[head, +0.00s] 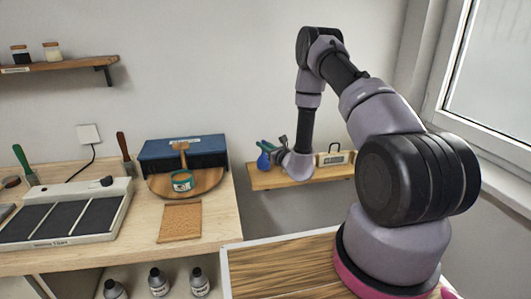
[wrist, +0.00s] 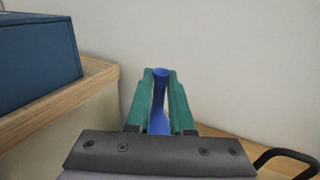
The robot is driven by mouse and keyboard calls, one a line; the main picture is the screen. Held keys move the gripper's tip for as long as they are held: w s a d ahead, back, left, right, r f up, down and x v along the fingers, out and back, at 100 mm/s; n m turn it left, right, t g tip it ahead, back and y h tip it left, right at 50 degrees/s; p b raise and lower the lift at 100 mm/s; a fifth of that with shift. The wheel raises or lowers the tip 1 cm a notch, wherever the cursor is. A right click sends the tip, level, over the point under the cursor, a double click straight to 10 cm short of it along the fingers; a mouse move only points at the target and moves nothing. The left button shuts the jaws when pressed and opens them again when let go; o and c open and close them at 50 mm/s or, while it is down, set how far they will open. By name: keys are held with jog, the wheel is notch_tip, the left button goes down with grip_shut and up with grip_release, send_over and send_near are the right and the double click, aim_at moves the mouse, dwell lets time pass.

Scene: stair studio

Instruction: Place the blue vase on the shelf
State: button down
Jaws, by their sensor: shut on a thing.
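The blue vase (head: 263,161) is at the left end of the small wooden wall shelf (head: 262,184). My gripper (head: 268,147) is shut on the vase at its upper part. In the wrist view the blue vase (wrist: 160,88) shows between the two green fingers of my gripper (wrist: 161,78). The vase's base is over the shelf board in the head view; I cannot tell whether it touches. The shelf also shows in the wrist view (wrist: 238,145), behind the gripper's dark palm, which hides the vase's lower part.
A framed timer-like box (head: 335,157) with a dark handle stands on the shelf to the right of my gripper. A workbench (head: 130,225) with a blue case (head: 183,150) lies left of the shelf. A higher shelf (head: 60,65) holds jars.

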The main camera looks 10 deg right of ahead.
aim_at(264, 155)
jog(key=shift+d+f, duration=0.1)
jog(key=shift+f, duration=1.3)
jog(key=shift+f, duration=0.1)
jog(key=c, duration=0.8)
grip_release()
